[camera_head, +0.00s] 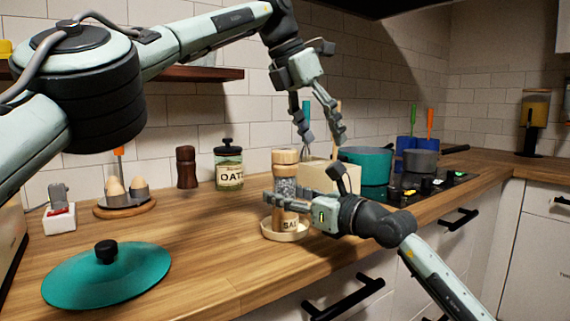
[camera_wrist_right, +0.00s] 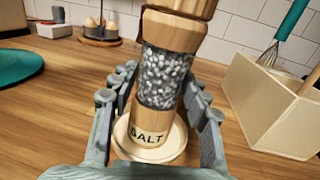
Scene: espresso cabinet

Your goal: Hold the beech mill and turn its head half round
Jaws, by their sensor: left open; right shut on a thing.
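The beech mill (camera_head: 285,186) is upright, with a pale wood head (camera_head: 285,157), a clear middle full of white grains and a wood base labelled SALT. It also shows in the right wrist view (camera_wrist_right: 164,78), its head cut off by the top edge. Its foot is over a round pale saucer (camera_head: 272,233); I cannot tell whether it rests there. My right gripper (camera_head: 305,196) is shut on the mill's lower body, fingers on both sides. My left gripper (camera_head: 319,128) is open and empty, pointing down, above and to the right of the mill's head.
A pale utensil box (camera_head: 318,178) with a whisk stands right behind the mill. A teal pot (camera_head: 372,166) and grey pan (camera_head: 420,161) are further right. A dark mill (camera_head: 186,167), oat jar (camera_head: 229,172), egg stand (camera_head: 125,206) and teal lid (camera_head: 106,275) are left. The front counter is clear.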

